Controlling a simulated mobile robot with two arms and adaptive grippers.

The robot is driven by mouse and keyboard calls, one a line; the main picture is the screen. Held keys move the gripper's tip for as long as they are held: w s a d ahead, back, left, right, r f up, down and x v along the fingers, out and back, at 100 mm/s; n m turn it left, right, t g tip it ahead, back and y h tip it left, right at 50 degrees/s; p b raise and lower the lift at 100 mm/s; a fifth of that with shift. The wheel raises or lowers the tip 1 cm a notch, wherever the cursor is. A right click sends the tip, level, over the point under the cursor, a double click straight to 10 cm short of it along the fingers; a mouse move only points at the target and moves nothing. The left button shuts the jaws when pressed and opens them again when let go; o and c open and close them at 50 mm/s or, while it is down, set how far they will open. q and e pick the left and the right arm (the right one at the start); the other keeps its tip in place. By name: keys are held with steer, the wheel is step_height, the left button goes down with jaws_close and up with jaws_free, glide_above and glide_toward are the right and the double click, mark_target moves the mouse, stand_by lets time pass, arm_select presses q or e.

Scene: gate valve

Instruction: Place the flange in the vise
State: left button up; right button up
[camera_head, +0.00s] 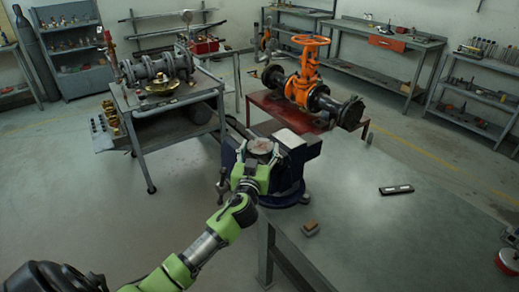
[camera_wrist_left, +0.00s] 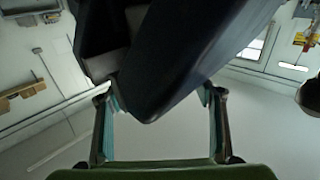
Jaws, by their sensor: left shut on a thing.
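The flange (camera_head: 261,146) is a round, brownish-grey disc at the centre of the head view. My left gripper (camera_head: 259,153) has its fingers on both sides of it and is shut on it. The dark blue vise (camera_head: 297,150) stands on the bench corner, just behind and right of the gripper. The flange overlaps the vise in the picture; I cannot tell whether they touch. In the left wrist view, a large dark body, likely the vise (camera_wrist_left: 185,60), fills the upper middle between the fingers. The flange is not clear there. My right gripper is not in view.
A grey bench (camera_head: 400,235) spreads to the lower right, with a small brown block (camera_head: 310,227) and a black-and-white bar (camera_head: 396,189) on it. An orange gate valve (camera_head: 305,80) rests on a red stand (camera_head: 270,101) behind. A cart (camera_head: 185,97) carries pipe parts at left.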

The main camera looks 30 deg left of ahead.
arm_select(q)
steer(key=shift+w+r, duration=0.1)
steer(key=shift+r, duration=0.1)
steer(key=o, duration=2)
steer(key=shift+f, duration=0.25)
steer(key=shift+r, duration=0.1)
steer(key=shift+s+d, duration=0.25)
steer(key=shift+s, duration=0.35)
steer(key=b+v, duration=0.3)
steer(key=v, duration=0.8)
steer(key=shift+a, duration=0.1)
